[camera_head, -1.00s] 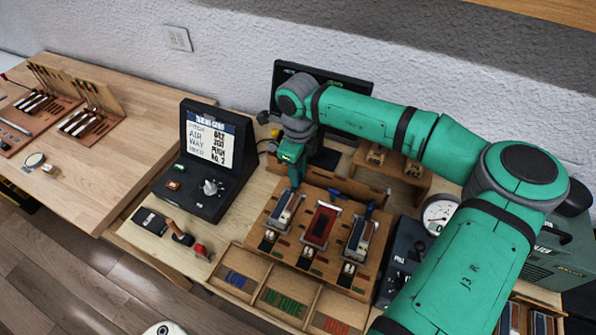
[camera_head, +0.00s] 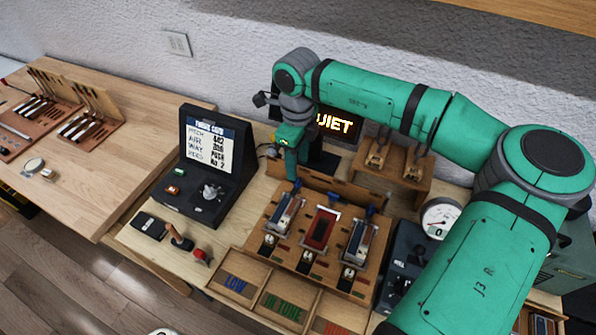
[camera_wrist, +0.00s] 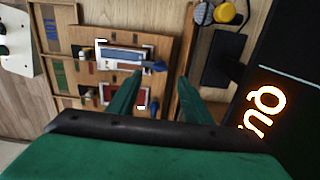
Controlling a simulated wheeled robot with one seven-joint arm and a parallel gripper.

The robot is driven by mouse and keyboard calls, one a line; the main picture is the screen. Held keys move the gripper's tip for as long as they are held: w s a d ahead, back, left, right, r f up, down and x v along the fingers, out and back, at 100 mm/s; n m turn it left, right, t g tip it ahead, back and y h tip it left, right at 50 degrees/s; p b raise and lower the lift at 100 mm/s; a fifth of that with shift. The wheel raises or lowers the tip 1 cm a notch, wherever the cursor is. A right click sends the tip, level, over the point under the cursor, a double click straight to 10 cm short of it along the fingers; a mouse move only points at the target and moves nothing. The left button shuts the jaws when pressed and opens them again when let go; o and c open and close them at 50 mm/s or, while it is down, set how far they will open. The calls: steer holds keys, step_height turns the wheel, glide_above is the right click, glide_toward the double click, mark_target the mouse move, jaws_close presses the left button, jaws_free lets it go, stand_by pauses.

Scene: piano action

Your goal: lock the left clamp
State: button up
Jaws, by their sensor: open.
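The left clamp, with a blue handle (camera_wrist: 158,66), sits at the back end of the left reed slot (camera_wrist: 122,57) on the wooden fixture. In the head view the left slot (camera_head: 284,213) is the leftmost of three, and its clamp is close below my gripper (camera_head: 292,178). In the wrist view my gripper (camera_wrist: 160,76) is open, and the handle shows between its fingertips. I cannot tell whether either finger touches it. The middle clamp's blue handle (camera_wrist: 154,105) lies lower in the wrist view. The right clamp's blue handle (camera_head: 371,209) shows in the head view.
A dark screen with lit amber letters (camera_head: 336,124) stands behind the fixture. A wooden stand (camera_head: 392,166) is behind right, a round gauge (camera_head: 440,217) at right. The black tuning display (camera_head: 208,155) is left. Labelled trays (camera_head: 283,303) lie in front.

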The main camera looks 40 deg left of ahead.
steer(key=shift+w+d+r, duration=0.1)
steer(key=shift+d+r, duration=0.05)
steer(key=shift+r, duration=2.1)
